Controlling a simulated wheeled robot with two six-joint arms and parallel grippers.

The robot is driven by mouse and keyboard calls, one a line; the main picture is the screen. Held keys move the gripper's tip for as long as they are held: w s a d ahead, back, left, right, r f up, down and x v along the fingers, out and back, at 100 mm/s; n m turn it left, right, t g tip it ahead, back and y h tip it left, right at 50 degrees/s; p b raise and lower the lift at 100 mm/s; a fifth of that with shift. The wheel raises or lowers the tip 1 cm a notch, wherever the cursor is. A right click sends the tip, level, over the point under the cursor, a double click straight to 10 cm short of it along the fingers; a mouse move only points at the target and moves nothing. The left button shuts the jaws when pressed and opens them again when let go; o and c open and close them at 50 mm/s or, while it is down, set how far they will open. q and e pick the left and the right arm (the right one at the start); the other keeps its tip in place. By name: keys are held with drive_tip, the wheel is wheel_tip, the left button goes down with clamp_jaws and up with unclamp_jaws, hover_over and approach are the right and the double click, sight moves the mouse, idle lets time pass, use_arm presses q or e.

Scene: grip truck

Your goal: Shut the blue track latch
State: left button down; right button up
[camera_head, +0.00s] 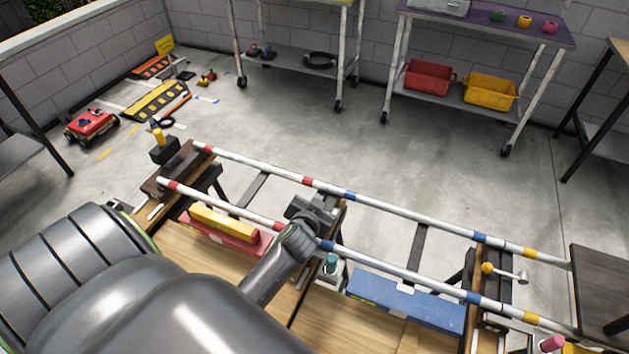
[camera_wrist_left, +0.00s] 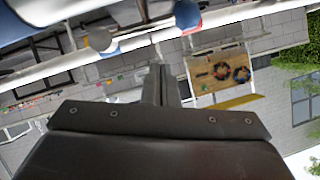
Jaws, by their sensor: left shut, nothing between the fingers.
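The track is two long white rails with red, blue and yellow bands; its near rail (camera_head: 395,268) and far rail (camera_head: 395,213) run across the view. Blue bands mark the near rail by the middle joint and farther right. My left gripper (camera_head: 312,208) is over the track's middle, between the rails near the blue bands, its fingers shut and empty. In the left wrist view its shut fingers (camera_wrist_left: 160,85) point toward a rail with a blue band (camera_wrist_left: 187,15). The blue latch itself is not clearly told apart; my gripper and forearm hide part of the middle joint.
A teal-topped piece (camera_head: 331,264) and a blue box (camera_head: 405,298) stand right of my forearm. A red box with a yellow bar (camera_head: 222,220) is left. A yellow-knobbed lever (camera_head: 487,268) sits near the right end. Open floor lies beyond the far rail.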

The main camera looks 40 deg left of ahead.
use_arm(q)
drive_tip(key=s+d+r+p, duration=0.1)
drive_tip(key=s+d+r, duration=0.1)
drive_tip(key=s+r, duration=0.5)
drive_tip(key=shift+s+r, duration=0.2)
drive_tip(key=shift+s, duration=0.5)
